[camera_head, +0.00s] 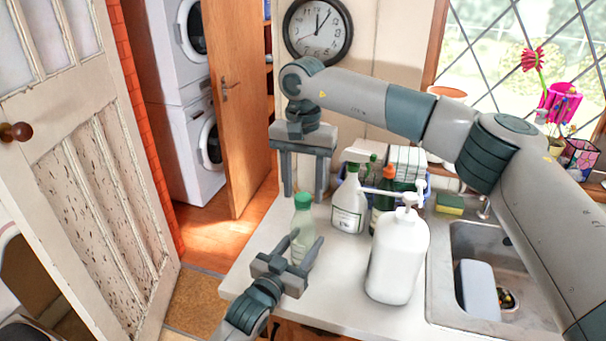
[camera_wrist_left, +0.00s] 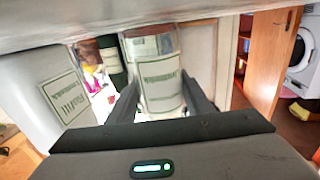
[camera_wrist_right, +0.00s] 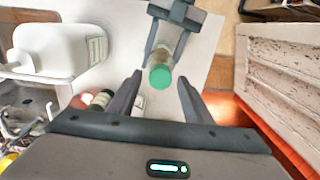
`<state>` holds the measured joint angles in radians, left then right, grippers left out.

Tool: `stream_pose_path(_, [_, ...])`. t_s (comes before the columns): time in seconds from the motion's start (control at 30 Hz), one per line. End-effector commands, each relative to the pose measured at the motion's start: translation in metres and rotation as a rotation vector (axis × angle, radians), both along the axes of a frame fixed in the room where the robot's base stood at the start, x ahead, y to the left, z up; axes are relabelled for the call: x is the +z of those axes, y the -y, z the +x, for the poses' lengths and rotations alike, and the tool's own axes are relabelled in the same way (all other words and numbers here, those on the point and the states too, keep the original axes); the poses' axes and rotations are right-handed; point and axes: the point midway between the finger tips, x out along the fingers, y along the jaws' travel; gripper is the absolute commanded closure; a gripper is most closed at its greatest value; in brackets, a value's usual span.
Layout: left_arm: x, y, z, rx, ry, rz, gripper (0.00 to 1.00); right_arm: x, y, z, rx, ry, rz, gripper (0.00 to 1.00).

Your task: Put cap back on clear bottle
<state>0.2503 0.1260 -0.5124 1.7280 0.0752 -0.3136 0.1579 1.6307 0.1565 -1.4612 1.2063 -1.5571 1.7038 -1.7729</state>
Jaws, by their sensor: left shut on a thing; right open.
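The clear bottle (camera_head: 301,240) stands upright near the counter's left edge, with a green cap (camera_head: 303,201) at its top. I cannot tell whether the cap is fully seated. My left gripper (camera_head: 303,247) is shut around the bottle's body; the bottle and its label (camera_wrist_left: 160,82) show between its fingers in the left wrist view. My right gripper (camera_head: 303,192) points down above the bottle, open and empty. In the right wrist view the green cap (camera_wrist_right: 160,76) lies between and beyond the open fingertips (camera_wrist_right: 160,82), apparently not touched.
A large white pump bottle (camera_head: 397,260) stands right of the clear bottle. A spray bottle (camera_head: 348,207) and a dark bottle with an orange top (camera_head: 384,203) stand behind. The sink (camera_head: 470,235) is at right. The white counter (camera_head: 335,275) is bare between the clear bottle and pump bottle.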

Motion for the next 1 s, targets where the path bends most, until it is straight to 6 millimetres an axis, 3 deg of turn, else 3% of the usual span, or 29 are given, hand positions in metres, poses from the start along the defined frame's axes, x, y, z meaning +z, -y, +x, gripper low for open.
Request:
stream_pose_path(0.13, [-0.0004,0.0,0.0,0.0,-0.001,0.0,1.0,-0.0096,-0.0001,-0.0001,0.0,0.0,0.0,0.54])
stream_pose_path(0.47, [-0.0005,0.0,0.0,0.0,-0.001,0.0,1.0,-0.0114,-0.0002,0.0,0.0,0.001,0.001,0.54])
stream_pose_path(0.63, [-0.0005,0.0,0.0,0.0,-0.001,0.0,1.0,-0.0113,-0.0002,0.0,0.0,0.001,0.001,0.95])
stream_pose_path(1.0, [-0.0006,0.0,-0.0001,0.0,-0.001,0.0,1.0,-0.0112,-0.0002,0.0,-0.059,0.0,0.0,0.98])
